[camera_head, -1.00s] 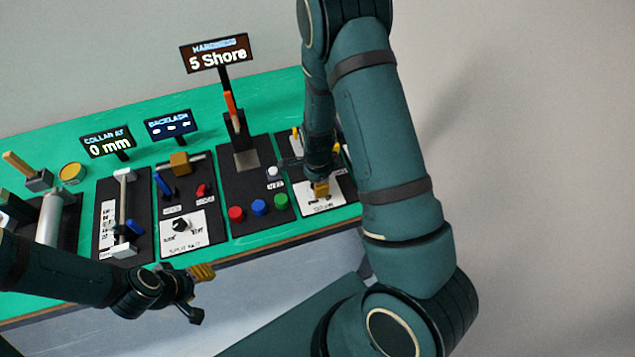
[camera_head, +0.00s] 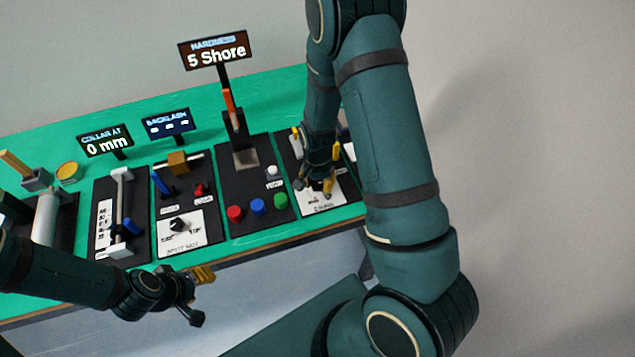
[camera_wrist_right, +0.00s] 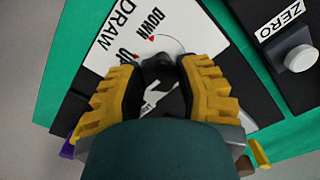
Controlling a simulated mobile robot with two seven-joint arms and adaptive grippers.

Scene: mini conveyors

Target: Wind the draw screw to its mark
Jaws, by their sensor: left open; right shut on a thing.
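The draw screw's white panel (camera_wrist_right: 185,25), lettered DRAW, UP and DOWN, lies under my right gripper. My right gripper (camera_wrist_right: 158,75) is shut on a dark knob (camera_wrist_right: 158,66) between its yellow fingers; the fingers hide much of it. My left gripper (camera_head: 200,295) is open and empty, in front of the table's near edge. The arm hides part of the station.
The hardness station with its "5 Shore" display (camera_head: 216,54) and red, blue and green buttons (camera_head: 258,207) stands just left. Its ZERO knob (camera_wrist_right: 301,58) is close to the right gripper. Displays read "COLLAR AT 0 mm" (camera_head: 105,142) and "BACKLASH" (camera_head: 166,123). Bare green tabletop (camera_head: 275,105) lies behind.

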